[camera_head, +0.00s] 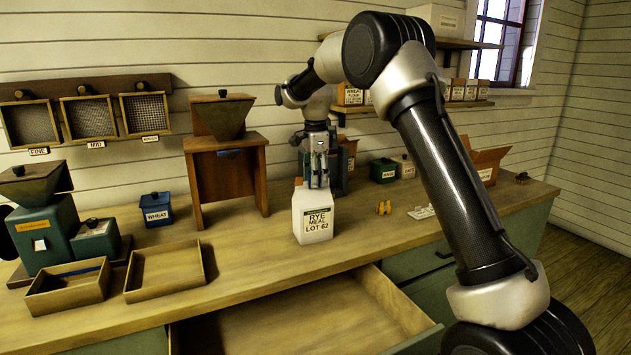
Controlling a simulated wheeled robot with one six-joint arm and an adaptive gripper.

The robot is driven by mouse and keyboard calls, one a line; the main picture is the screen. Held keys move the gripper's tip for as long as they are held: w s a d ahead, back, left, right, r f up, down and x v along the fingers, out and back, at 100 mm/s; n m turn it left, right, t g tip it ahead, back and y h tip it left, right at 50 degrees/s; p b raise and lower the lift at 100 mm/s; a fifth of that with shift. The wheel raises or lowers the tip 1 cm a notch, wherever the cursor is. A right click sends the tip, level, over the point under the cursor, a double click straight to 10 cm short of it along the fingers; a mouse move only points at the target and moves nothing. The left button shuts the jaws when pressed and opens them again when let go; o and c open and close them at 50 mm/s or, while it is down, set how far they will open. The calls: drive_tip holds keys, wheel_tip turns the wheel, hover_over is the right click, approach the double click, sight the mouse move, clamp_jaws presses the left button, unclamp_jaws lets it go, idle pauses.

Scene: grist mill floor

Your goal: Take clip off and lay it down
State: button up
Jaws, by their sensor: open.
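A white bag (313,222) labelled "RYE MEAL LOT 62" stands upright near the middle of the bench. My gripper (317,184) points down at the bag's folded top, with its fingers apart. The fingers are at the top edge; whether they touch the bag or a clip I cannot tell. A clip on the bag's top is too small and too covered by the fingers to make out. Small yellow items (383,207) stand on the bench to the right of the bag.
An open drawer (372,308) juts out below the bench front. Two shallow wooden trays (163,293) lie at left. A wooden mill with hopper (190,178) stands behind, left of the bag. Bare bench top (262,262) lies left of the bag. Small labels (421,212) lie at right.

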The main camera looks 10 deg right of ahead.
drive_tip(key=c, duration=0.8)
drive_tip(key=shift+r, duration=0.15)
drive_tip(key=shift+r, duration=8.4)
